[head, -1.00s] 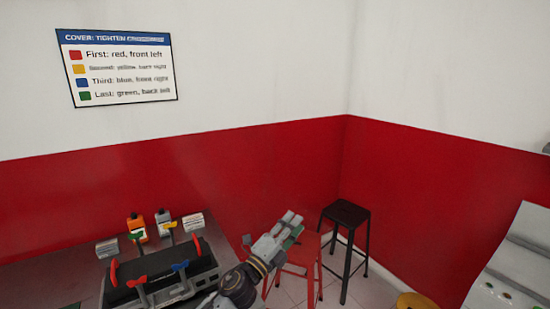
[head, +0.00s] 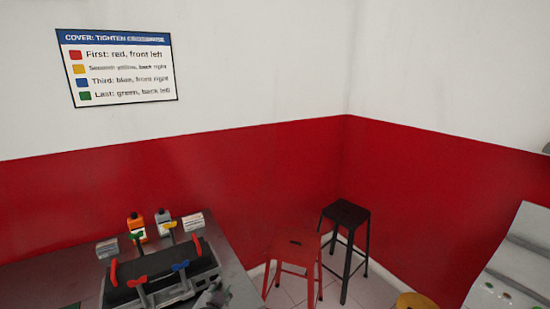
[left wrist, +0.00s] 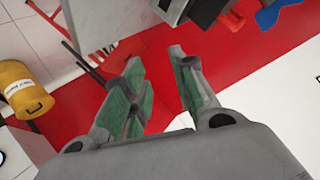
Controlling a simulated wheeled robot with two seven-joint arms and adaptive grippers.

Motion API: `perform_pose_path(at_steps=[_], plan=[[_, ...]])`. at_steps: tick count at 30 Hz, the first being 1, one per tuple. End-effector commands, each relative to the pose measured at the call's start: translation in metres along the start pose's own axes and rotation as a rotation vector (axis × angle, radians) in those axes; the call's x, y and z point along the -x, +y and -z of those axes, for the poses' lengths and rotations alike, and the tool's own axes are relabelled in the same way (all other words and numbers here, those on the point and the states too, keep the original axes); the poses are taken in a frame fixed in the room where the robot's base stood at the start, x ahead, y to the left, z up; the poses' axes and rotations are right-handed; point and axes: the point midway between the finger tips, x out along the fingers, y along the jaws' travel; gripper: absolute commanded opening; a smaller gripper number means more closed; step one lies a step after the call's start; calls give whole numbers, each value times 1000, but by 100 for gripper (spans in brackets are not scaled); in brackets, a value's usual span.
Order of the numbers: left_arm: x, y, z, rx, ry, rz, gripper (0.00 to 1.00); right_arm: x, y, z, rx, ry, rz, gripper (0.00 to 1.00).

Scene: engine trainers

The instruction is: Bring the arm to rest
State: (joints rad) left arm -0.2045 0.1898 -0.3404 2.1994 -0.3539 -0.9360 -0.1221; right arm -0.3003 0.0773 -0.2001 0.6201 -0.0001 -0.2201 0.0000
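My left gripper (head: 212,296) shows only partly at the bottom edge of the head view, beside the front right of the engine trainer. In the left wrist view its green-padded fingers (left wrist: 155,58) are apart with nothing between them. The engine trainer's black cover (head: 160,267) sits on the bench, with a red T-handle (head: 137,281) at front left, blue (head: 180,266) at front right, green (head: 136,237) at back left and yellow (head: 170,225) at back right. My right gripper is not in view.
The grey bench (head: 45,265) holds an orange bottle (head: 136,225) and a grey bottle (head: 163,220) behind the trainer. A red stool (head: 293,248) and a black stool (head: 346,216) stand right of the bench. A yellow drum (left wrist: 24,88) shows in the left wrist view.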

Motion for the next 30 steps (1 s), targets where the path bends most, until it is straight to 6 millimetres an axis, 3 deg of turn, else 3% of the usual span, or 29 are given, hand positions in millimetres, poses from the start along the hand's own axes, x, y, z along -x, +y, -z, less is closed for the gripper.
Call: perform_pose_path(at_steps=[3,12,21,30], plan=[[17,8,-40,90,-127,-54,27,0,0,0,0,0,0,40],[75,31,-124,278,-428,-187,27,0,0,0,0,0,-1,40],[118,45,-162,367,-597,-263,27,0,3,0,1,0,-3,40],[148,53,-182,415,-699,-311,27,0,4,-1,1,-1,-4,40]])
